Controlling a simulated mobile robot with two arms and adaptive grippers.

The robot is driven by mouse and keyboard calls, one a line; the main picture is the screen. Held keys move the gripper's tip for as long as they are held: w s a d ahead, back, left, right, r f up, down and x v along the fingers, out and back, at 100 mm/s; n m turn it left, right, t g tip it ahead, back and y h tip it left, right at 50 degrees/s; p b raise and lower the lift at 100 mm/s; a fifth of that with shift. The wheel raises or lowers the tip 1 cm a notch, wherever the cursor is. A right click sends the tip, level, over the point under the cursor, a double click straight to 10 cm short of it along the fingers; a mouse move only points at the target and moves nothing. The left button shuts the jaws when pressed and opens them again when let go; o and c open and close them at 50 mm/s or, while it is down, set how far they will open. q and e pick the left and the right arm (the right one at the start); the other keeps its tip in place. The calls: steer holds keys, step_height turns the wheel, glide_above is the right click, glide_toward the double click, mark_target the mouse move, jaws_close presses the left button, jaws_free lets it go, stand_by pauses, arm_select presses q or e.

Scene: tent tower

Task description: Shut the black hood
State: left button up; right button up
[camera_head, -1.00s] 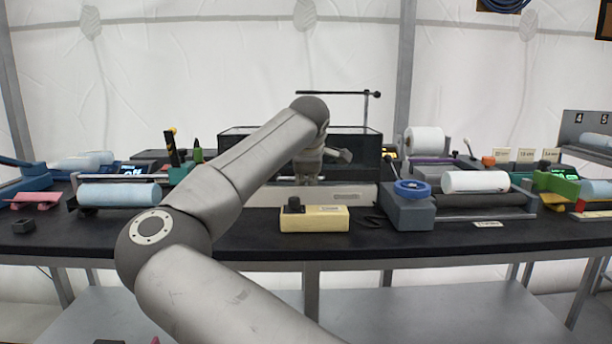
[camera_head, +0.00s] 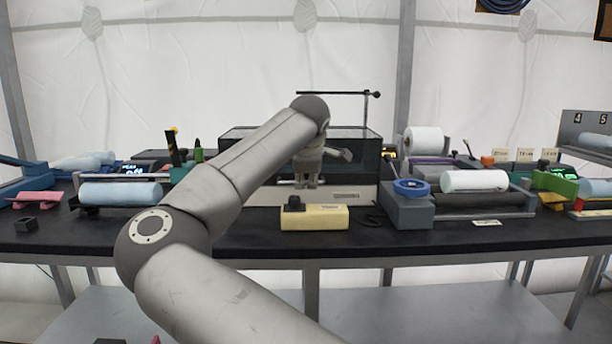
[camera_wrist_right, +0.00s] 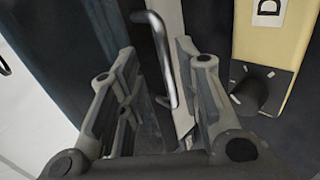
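The black hood (camera_head: 245,145) is a dark, see-through box standing at the back middle of the bench, behind a light grey base strip (camera_head: 355,197). My right arm crosses in front and hides part of it. My right gripper (camera_head: 306,184) points down at the hood's front, over the strip. In the right wrist view the gripper (camera_wrist_right: 155,48) has its two fingers apart, with a bent metal handle (camera_wrist_right: 163,60) between them. I cannot tell whether a finger touches it. The dark hood side (camera_wrist_right: 70,50) lies left of the fingers. My left gripper is out of view.
A yellow box with a black knob (camera_head: 325,218) stands just in front of the strip, close to the gripper. A grey roller unit with a blue wheel (camera_head: 411,187) is to the right; a blue roll (camera_head: 120,193) is to the left.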

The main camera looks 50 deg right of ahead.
steer(key=shift+d+f, duration=0.1)
steer(key=shift+f, duration=0.05)
steer(key=v, duration=1.2)
stand_by(0.3)
